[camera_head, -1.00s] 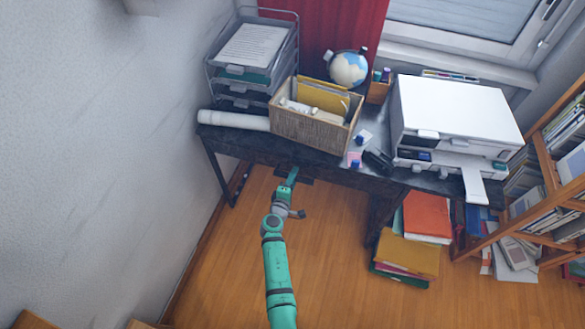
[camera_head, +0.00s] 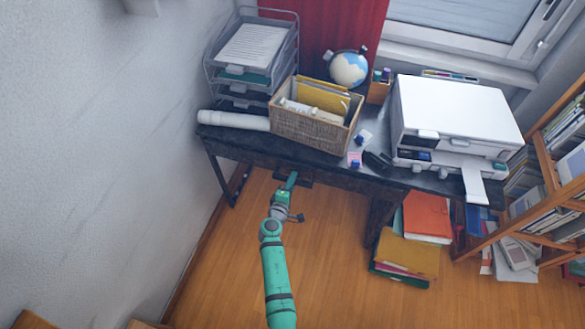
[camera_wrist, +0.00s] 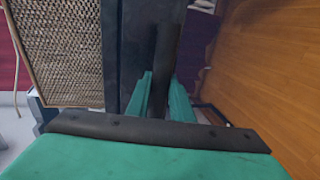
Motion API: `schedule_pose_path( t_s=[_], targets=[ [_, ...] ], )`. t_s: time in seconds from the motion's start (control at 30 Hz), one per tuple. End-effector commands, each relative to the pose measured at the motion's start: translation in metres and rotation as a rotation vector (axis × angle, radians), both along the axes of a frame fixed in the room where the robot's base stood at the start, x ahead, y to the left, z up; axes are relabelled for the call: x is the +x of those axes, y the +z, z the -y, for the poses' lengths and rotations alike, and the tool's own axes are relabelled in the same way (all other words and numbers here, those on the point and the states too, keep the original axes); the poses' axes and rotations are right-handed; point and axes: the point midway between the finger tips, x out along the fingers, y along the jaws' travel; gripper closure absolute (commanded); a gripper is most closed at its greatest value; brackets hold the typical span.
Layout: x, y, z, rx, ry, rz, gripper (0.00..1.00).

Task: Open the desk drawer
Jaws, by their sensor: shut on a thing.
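The black desk (camera_head: 330,172) stands against the wall. A small dark piece (camera_head: 306,182), apparently the drawer's handle or front edge, sticks out from its front below the wicker basket. My gripper (camera_head: 291,180) is at this piece, low in front of the desk. In the wrist view, my two green fingers (camera_wrist: 163,97) are shut on a dark bar (camera_wrist: 166,52), one on each side of it. The drawer's inside is not visible, and I cannot tell how far it stands out.
On the desk are a wicker basket (camera_head: 312,122), a paper tray rack (camera_head: 252,60), a globe (camera_head: 349,68) and a printer (camera_head: 455,115). Folders (camera_head: 408,255) lie on the floor at right. The floor before the desk is clear near my arm.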

Motion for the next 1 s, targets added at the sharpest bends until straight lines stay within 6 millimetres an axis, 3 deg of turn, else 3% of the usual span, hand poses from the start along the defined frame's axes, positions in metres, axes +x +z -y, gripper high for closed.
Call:
schedule_pose_path(
  t_s=[1.0],
  targets=[
    [-0.076,-0.002,-0.025,0.000,0.002,-0.003,0.99]
  ],
)
